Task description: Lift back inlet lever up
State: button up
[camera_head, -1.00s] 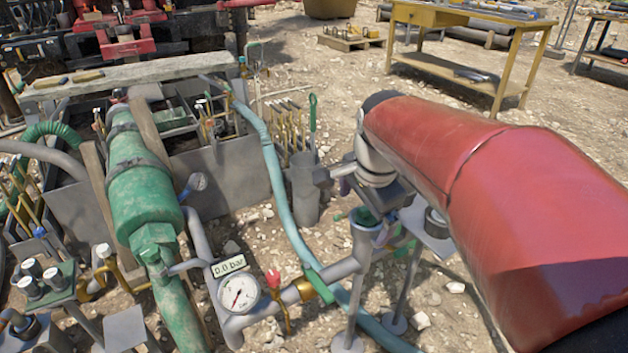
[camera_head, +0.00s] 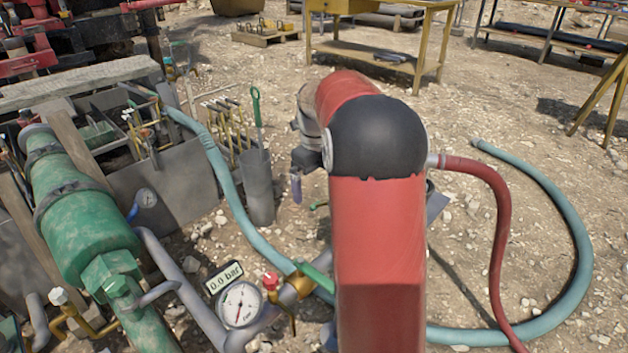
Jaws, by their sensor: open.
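A green lever (camera_head: 317,276) sits by the brass valve (camera_head: 299,285) on the grey pipe, just left of my red forearm. I cannot tell which is the back inlet lever. My gripper (camera_head: 301,171) is only partly in view at the far end of my arm, above the ground near the smaller green tip. Its dark body and a small purple part show, apart from both levers as far as I see. My arm hides most of the fingers and the pipe stand behind it.
A pressure gauge (camera_head: 240,304) and red-handled tap (camera_head: 271,283) stand left of the brass valve. A bin of tools (camera_head: 258,188) stands behind. Blue hose (camera_head: 575,270) and red hose (camera_head: 503,220) loop over open gravel at right.

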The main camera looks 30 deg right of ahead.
aim_at(315, 205)
notch_tip(315, 205, down, 8)
jog(key=b, duration=0.4)
jog(key=shift+b, duration=0.35)
jog(key=shift+c, duration=0.3)
jog(key=c, duration=1.8)
jog(key=shift+r, duration=0.15)
